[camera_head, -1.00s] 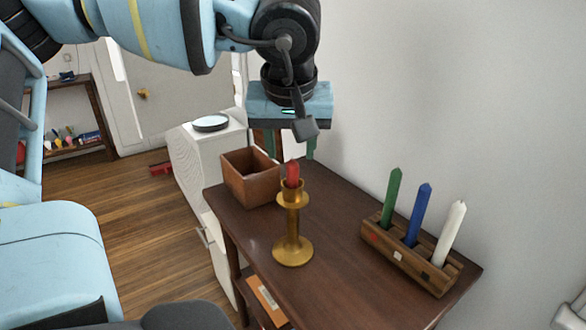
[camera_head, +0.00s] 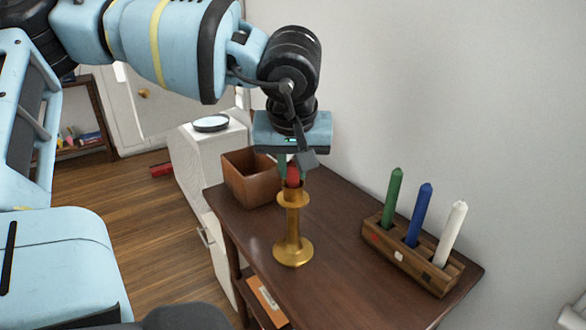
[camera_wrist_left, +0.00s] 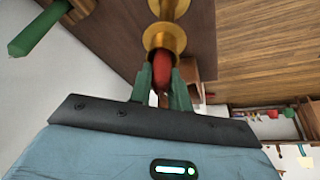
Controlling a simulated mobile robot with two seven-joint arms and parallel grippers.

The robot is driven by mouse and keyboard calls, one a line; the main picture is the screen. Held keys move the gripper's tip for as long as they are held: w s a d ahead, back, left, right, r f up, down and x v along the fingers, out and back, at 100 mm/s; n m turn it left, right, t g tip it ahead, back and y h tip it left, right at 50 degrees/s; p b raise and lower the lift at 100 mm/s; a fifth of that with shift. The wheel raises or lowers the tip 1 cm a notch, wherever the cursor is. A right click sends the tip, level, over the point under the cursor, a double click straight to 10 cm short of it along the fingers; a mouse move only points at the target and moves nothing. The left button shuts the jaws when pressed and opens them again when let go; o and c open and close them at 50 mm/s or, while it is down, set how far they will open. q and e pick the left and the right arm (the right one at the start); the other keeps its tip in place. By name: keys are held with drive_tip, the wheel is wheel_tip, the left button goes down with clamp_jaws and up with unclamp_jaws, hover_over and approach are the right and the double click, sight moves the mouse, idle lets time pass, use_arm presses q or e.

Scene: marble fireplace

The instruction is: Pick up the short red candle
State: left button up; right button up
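The short red candle (camera_head: 293,176) stands upright in the top cup of a brass candlestick (camera_head: 292,225) on the dark wooden table. My left gripper (camera_head: 292,172) is above the candlestick, pointing down, with its green fingers closed against both sides of the candle. In the left wrist view the red candle (camera_wrist_left: 162,68) sits between the two fingertips (camera_wrist_left: 162,80), with the brass cup just beyond it. The candle's upper part is partly hidden by the gripper in the head view. My right gripper is not in view.
An open brown box (camera_head: 250,182) stands close behind the candlestick to the left. A wooden holder (camera_head: 418,262) with green, blue and white candles stands on the right. The table (camera_head: 340,260) between is bare. A white wall is behind.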

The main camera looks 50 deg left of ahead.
sight(292, 161)
use_arm(q)
clamp_jaws()
drive_tip(key=shift+r, duration=0.1)
drive_tip(key=shift+r, duration=0.4)
drive_tip(key=v, duration=0.2)
drive_tip(key=shift+a+r, duration=0.1)
drive_tip(key=shift+r, duration=0.4)
drive_tip(key=s+d+r, duration=0.1)
drive_tip(key=s+d, duration=0.7)
drive_tip(key=s, duration=0.4)
drive_tip(key=shift+s+d, duration=0.35)
drive_tip(key=shift+r, duration=0.15)
